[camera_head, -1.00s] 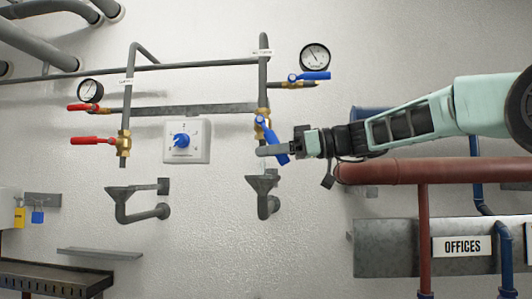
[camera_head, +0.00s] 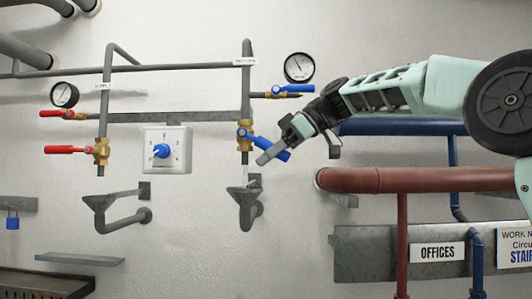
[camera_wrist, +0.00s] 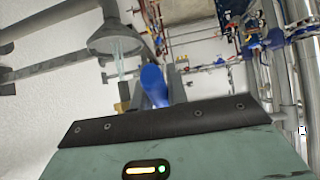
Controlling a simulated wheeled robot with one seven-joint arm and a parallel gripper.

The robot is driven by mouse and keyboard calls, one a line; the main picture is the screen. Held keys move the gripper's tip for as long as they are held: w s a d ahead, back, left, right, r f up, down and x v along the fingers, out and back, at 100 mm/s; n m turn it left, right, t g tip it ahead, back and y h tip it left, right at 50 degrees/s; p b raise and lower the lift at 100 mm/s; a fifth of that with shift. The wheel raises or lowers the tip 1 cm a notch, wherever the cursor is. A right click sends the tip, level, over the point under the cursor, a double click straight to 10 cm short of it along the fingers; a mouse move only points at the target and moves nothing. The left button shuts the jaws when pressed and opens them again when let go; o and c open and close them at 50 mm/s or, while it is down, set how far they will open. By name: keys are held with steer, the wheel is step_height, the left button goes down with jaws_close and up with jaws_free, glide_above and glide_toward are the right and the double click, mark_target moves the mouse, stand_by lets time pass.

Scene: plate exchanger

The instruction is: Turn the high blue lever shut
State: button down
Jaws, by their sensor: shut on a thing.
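Two blue levers sit on the right-hand pipe. The upper blue lever (camera_head: 293,88) lies level on a short brass side fitting under a gauge. The lower, larger blue lever (camera_head: 272,147) is on the brass valve (camera_head: 245,143) of the upright pipe and slants down to the right. My gripper (camera_head: 265,158) is shut on this lower lever near its outer part, coming in from the right. A thin pale stream runs into the funnel, seen in the wrist view (camera_wrist: 115,40).
Two red levers (camera_head: 68,150) are on the left pipe. A white box with a blue knob (camera_head: 161,151) is between the pipes. The funnel (camera_head: 243,192) is below the valve. Red (camera_head: 420,180) and blue pipes run under my arm at the right.

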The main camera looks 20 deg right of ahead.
steer(key=shift+r, duration=0.1)
steer(key=c, duration=1.4)
jaws_free()
steer(key=v, duration=1.7)
steer(key=shift+d, duration=0.2)
